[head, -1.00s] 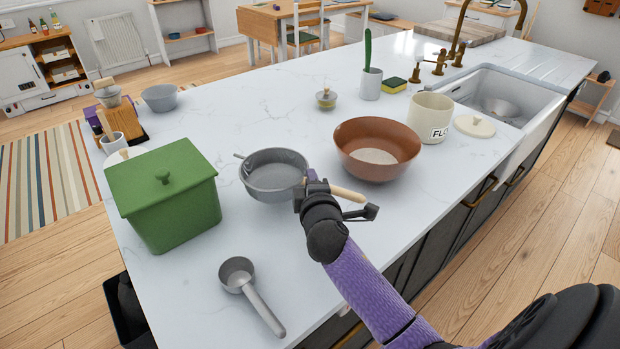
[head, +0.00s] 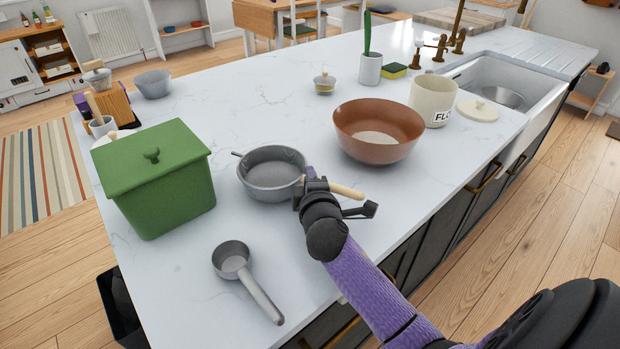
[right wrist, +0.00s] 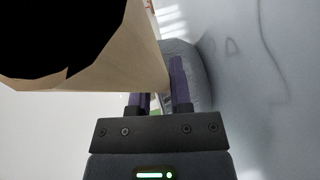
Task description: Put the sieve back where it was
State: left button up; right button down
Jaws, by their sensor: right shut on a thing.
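The sieve (head: 270,180) is a grey round bowl with a small hook at its far rim and a pale wooden handle (head: 346,190). My right gripper (head: 312,186) is shut on the sieve at the handle's root. The sieve is over the white counter between the green box and the brown bowl; I cannot tell whether it touches the counter. In the right wrist view, the handle (right wrist: 120,65) fills the upper left, and part of the grey sieve shows behind the purple fingers (right wrist: 161,90). My left gripper is not in view.
A green lidded box (head: 155,185) stands left of the sieve. A grey saucepan-like scoop (head: 240,265) lies in front. A brown bowl (head: 378,140) and a flour jar (head: 433,98) stand to the right. The counter (head: 235,115) behind the sieve is clear.

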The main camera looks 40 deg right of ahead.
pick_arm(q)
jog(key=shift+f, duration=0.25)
pick_arm(e)
jog(key=shift+f, duration=0.3)
jog(key=shift+c, duration=2.3)
grip_release()
